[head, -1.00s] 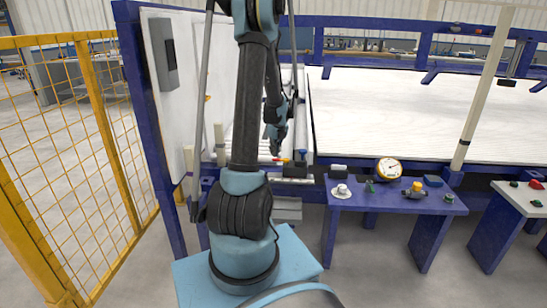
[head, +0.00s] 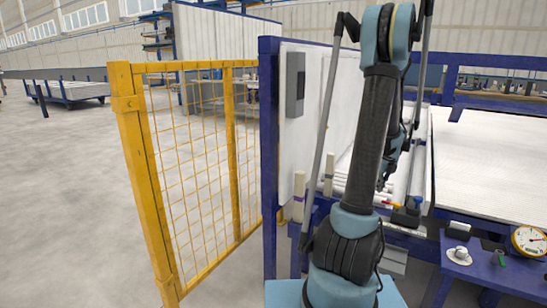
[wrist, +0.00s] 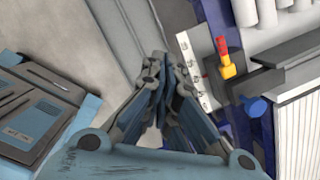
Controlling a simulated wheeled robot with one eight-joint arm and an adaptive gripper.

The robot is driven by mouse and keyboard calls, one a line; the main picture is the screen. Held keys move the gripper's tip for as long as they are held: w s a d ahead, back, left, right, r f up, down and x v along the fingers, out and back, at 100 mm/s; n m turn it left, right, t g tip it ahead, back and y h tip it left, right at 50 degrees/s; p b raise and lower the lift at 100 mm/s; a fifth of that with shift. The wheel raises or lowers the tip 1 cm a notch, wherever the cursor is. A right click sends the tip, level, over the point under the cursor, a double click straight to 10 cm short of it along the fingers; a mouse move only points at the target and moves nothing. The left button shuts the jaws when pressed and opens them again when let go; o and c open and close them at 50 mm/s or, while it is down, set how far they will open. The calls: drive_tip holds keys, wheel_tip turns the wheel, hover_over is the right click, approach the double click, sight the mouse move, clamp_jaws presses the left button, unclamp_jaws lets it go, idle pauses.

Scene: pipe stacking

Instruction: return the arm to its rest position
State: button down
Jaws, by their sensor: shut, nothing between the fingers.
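My arm stands upright on its blue base at the right of the head view, with its forearm folded down behind the near link. My gripper (wrist: 168,72) shows in the wrist view with its fingers together and nothing between them. It points down over the edge of a work area. In the head view the hand is small and partly hidden behind my arm, close to the blue frame.
A yellow mesh fence (head: 235,150) stands left of my arm, with open floor beyond it. A white panel with a blue post (head: 269,160) is close beside the arm. A blue side table (head: 470,268) holds a gauge (head: 529,240). White pipes (wrist: 268,12) lie near the gripper.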

drive_tip(key=s+a+r+n, duration=0.5)
drive_tip(key=s+a+n, duration=0.15)
drive_tip(key=a, duration=0.35)
drive_tip(key=s+a+r+n, duration=0.4)
drive_tip(key=s+a+n, duration=0.2)
drive_tip(key=a+n, duration=0.3)
drive_tip(key=s+a+f+n, duration=0.2)
drive_tip(key=s+a+n, duration=0.3)
drive_tip(key=s+n, duration=0.3)
drive_tip(key=s+a+f+n, duration=0.2)
drive_tip(key=s+a+n, duration=0.4)
drive_tip(key=s+n, duration=0.2)
drive_tip(key=s, duration=0.2)
drive_tip(key=shift+s+f, duration=0.35)
drive_tip(key=shift+s, duration=0.05)
drive_tip(key=shift+n, duration=0.25)
